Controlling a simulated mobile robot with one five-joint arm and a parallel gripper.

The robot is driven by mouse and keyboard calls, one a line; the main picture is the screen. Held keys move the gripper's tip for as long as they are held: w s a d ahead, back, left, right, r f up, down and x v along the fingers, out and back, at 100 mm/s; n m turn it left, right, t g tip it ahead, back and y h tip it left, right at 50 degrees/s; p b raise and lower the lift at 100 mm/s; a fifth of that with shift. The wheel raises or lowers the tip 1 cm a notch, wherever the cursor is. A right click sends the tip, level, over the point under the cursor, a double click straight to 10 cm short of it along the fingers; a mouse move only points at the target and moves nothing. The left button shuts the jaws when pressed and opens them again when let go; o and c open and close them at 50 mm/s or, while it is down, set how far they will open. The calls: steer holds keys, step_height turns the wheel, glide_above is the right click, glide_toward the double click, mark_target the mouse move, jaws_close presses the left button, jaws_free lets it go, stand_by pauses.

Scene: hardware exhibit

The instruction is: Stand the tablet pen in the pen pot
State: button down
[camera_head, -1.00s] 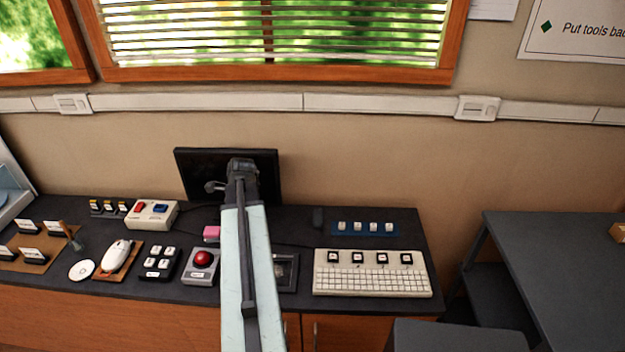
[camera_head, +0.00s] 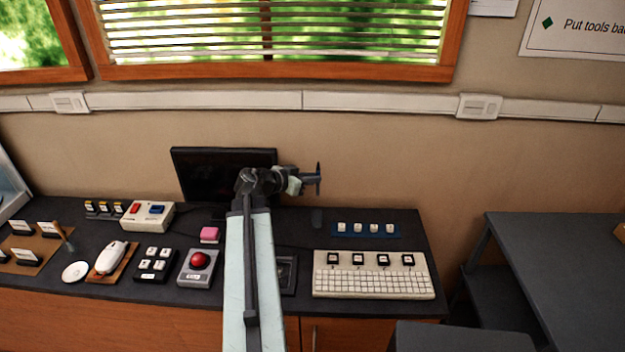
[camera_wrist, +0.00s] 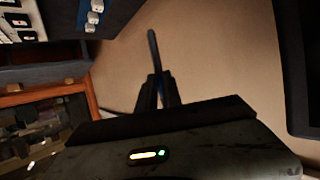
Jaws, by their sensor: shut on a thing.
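My gripper (camera_head: 312,180) is raised above the back of the dark bench, pointing right, just right of the monitor. It is shut on the tablet pen (camera_head: 318,168), a thin dark stick that stands about upright in the head view. In the wrist view the pen (camera_wrist: 153,48) juts out beyond the fingertips (camera_wrist: 155,90).
A blue strip with several white switches (camera_head: 366,230) and a white keyboard (camera_head: 373,285) lie to the right. The monitor (camera_head: 205,175) stands behind my arm. A pink block (camera_head: 209,235), a red trackball (camera_head: 199,262) and a mouse (camera_head: 111,257) are on the left.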

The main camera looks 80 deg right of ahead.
step_height(320, 180, down, 11)
steer(key=b, duration=1.1)
steer(key=shift+f, duration=0.2)
steer(key=c, duration=1.4)
jaws_free()
steer(key=shift+c, duration=0.2)
steer(key=p+v, duration=0.3)
steer(key=v, duration=0.4)
steer(key=shift+w+a+r, duration=0.2)
steer(key=shift+w+r, duration=0.05)
steer(key=shift+w, duration=0.05)
